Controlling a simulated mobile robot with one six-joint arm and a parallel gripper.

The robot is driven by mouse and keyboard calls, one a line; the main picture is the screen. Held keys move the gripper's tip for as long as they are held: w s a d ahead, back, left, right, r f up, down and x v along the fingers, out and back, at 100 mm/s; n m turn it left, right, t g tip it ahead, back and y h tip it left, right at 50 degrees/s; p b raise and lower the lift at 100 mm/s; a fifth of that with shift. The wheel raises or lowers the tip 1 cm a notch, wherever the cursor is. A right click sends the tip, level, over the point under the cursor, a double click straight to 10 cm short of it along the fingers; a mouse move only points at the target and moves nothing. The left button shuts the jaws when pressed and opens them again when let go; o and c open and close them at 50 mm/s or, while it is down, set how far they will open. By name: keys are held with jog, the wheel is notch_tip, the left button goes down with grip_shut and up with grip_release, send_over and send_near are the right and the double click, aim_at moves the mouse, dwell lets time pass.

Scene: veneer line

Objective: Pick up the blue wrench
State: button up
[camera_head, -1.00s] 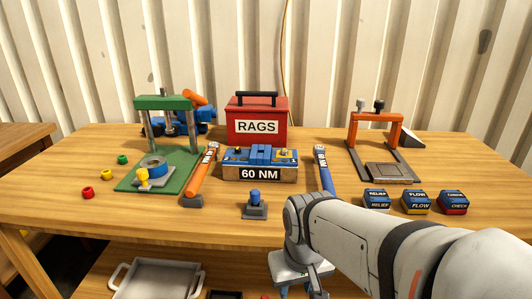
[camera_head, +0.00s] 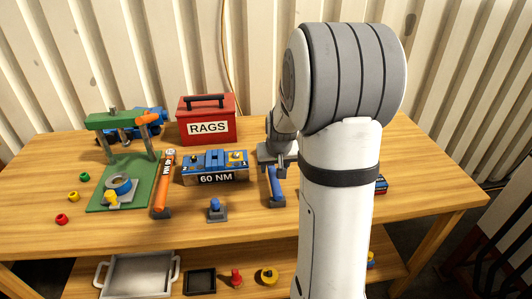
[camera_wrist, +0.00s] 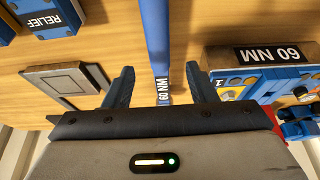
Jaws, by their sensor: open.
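The blue wrench (camera_head: 276,188) lies on the table to the right of the block marked 60 NM. Its far part is hidden behind my gripper (camera_head: 273,160) in the head view. In the wrist view the blue wrench (camera_wrist: 155,38) runs down from the top edge, and its 60 NM label shows between the fingers of my gripper (camera_wrist: 160,72). The jaws are open, one finger on each side of the wrench, with visible gaps. The height of the fingers above the table is hard to tell.
The 60 NM block (camera_head: 215,178) and the red RAGS box (camera_head: 207,130) stand to the left. An orange wrench (camera_head: 162,185) lies beside the green press (camera_head: 125,165).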

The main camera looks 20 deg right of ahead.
aim_at(273, 172)
jog(key=shift+w+d+f, duration=0.1)
jog(key=shift+w+d, duration=0.15)
jog(key=shift+d, duration=0.05)
jog(key=shift+p+x, duration=0.6)
jog(key=shift+x, duration=3.2)
jog(key=shift+a, duration=0.15)
jog(key=shift+c, duration=0.3)
grip_shut()
